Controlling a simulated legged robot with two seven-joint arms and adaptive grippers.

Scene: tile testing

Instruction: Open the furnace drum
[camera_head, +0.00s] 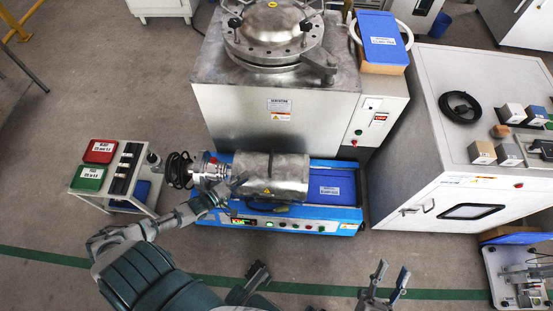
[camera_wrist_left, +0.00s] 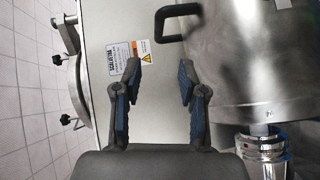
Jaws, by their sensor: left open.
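The furnace drum (camera_head: 285,178) is a steel cylinder lying on a blue base below the large steel cabinet, and it looks closed. In the left wrist view the drum (camera_wrist_left: 250,70) fills the upper right, with a dark handle (camera_wrist_left: 161,24) on its near edge. My left gripper (camera_head: 240,188) is at the drum's left end in the head view. Its fingers (camera_wrist_left: 158,95) are open and empty, with the handle beyond their tips and apart from them. My right gripper (camera_head: 322,277) is at the bottom, fingers spread and empty, away from the drum.
The steel cabinet (camera_head: 225,105) with a clamped round lid (camera_head: 275,25) stands behind the drum. A metal flange (camera_head: 208,170) projects at the drum's left. A small cart (camera_head: 140,185) stands left; a white cabinet (camera_head: 445,150) stands right. Floor is clear in front.

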